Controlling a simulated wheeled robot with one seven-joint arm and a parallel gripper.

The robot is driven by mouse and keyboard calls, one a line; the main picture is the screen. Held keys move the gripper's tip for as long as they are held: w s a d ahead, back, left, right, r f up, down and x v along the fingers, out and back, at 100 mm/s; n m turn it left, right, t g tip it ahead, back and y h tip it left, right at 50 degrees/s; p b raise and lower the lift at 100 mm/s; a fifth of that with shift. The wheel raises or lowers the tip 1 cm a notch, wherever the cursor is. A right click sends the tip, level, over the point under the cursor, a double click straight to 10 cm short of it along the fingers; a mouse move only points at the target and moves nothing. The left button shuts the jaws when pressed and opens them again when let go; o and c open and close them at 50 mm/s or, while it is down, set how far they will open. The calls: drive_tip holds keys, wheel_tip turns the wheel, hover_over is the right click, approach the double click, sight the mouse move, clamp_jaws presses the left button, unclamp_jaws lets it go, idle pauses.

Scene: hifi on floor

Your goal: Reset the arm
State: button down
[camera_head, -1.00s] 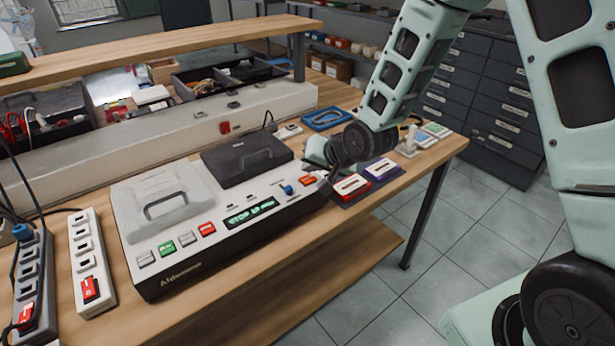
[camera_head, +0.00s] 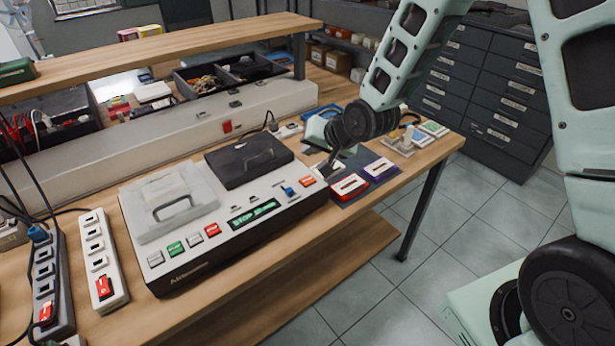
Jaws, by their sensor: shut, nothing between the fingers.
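My arm reaches in from the upper right over the wooden workbench (camera_head: 252,318). My gripper (camera_head: 327,177) is at the end of the dark wrist joint, low over the right end of the white and black console (camera_head: 200,256). Its fingers look shut with nothing held. They are near the orange button (camera_head: 307,182) and the blue knob (camera_head: 288,191); I cannot tell whether they touch the console. The wrist hides part of the bench behind it.
A red cartridge (camera_head: 349,186) and a purple cartridge (camera_head: 380,169) lie right of my gripper. A white power strip (camera_head: 102,262) and a grey one (camera_head: 52,285) lie at the left. A wooden shelf (camera_head: 165,47) runs behind. Drawer cabinets (camera_head: 490,85) stand at the back right.

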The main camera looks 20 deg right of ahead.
drive_tip(key=shift+a, duration=0.1)
drive_tip(key=s+a+r+n+g, duration=0.2)
drive_tip(key=s+a+n, duration=0.1)
drive_tip(key=s, duration=0.4)
drive_tip(key=s+a+r+n+g, duration=0.2)
drive_tip(key=s+a+r+n, duration=0.15)
drive_tip(key=s, duration=0.25)
drive_tip(key=s+r+n+g+h, duration=0.3)
drive_tip(key=s+n+g, duration=0.1)
drive_tip(key=s, duration=1.5)
drive_tip(key=shift+s+r+n, duration=0.2)
drive_tip(key=shift+r+n, duration=0.15)
drive_tip(key=shift+n, duration=0.4)
